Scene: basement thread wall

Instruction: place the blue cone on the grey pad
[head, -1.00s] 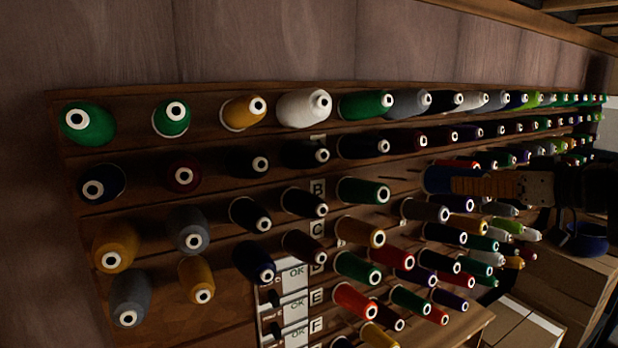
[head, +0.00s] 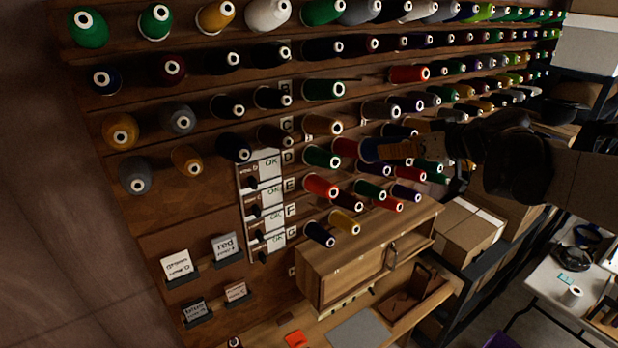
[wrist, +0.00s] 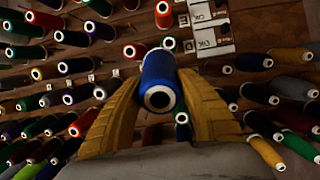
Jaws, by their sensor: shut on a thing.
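My gripper (head: 385,151) is shut on the blue cone (head: 369,150) and holds it out in front of the thread rack, above the wooden cabinet. In the wrist view the blue cone (wrist: 158,68) sits between the two yellow fingers (wrist: 158,95), with its white-ringed end toward the camera. The grey pad (head: 358,331) lies flat on the bench at the bottom of the head view, well below the gripper. Its near edge is cut off by the frame.
The rack (head: 200,212) carries several rows of cones. A wooden cabinet (head: 350,262) stands behind the pad. An orange item (head: 296,339) lies left of the pad and a brown wooden holder (head: 412,296) right of it. Cardboard boxes (head: 468,230) stand to the right.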

